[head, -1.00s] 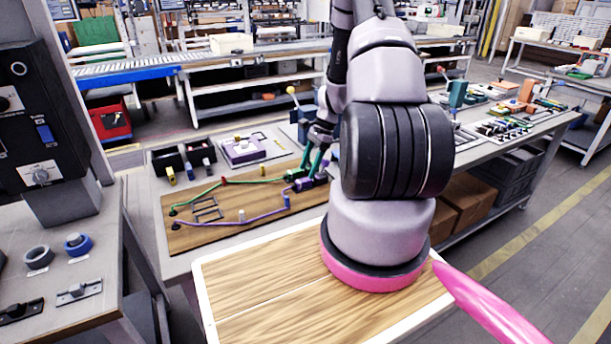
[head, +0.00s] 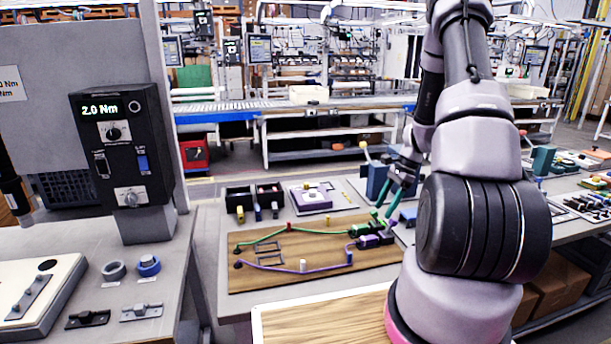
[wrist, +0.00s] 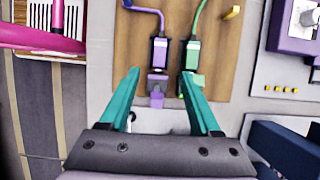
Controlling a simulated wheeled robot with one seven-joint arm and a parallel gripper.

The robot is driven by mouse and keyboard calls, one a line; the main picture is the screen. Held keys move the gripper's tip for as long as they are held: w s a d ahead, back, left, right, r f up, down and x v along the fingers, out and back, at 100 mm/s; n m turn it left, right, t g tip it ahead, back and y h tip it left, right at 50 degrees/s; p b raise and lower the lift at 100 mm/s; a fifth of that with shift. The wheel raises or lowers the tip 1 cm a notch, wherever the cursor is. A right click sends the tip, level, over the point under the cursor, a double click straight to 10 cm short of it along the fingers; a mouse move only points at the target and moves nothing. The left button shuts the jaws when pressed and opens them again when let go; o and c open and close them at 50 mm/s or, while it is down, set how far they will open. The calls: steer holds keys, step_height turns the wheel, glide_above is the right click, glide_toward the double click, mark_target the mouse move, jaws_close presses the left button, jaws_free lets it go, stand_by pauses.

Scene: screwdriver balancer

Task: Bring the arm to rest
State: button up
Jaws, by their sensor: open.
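In the wrist view the open fingers (wrist: 160,73) point toward a purple connector (wrist: 158,52) and a green connector (wrist: 191,52) at the board's edge. The connectors also show in the head view, the purple one (head: 370,241) in front of the green one (head: 366,229). I cannot tell the exact gap between fingers and connectors. My arm fills the right of the head view.
A controller reading 2.0 Nm (head: 125,150) stands on the left bench, with a hanging screwdriver (head: 17,195) beside it. Black bins (head: 255,200), a purple fixture (head: 311,196) and a blue block (head: 376,181) stand behind the board. A wooden top (head: 320,320) lies clear in front.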

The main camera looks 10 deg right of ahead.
steer(key=s+a+r+n+t+h, duration=0.1)
steer(key=s+a+r+n+t, duration=0.3)
steer(key=r, duration=0.8)
steer(key=a+r+n+g+h, duration=0.1)
steer(key=a+r+n, duration=0.35)
steer(key=r, duration=0.85)
steer(key=s+a+r+n+t, duration=0.2)
steer(key=s+a+r, duration=0.2)
steer(key=s+r, duration=0.2)
steer(key=s+a+r+n+t, duration=0.2)
steer(key=s+r, duration=0.4)
steer(key=s, duration=0.3)
steer(key=a+n, duration=0.1)
steer(key=a, duration=0.1)
steer(key=shift+s+a+r, duration=0.35)
steer(key=shift+s, duration=0.05)
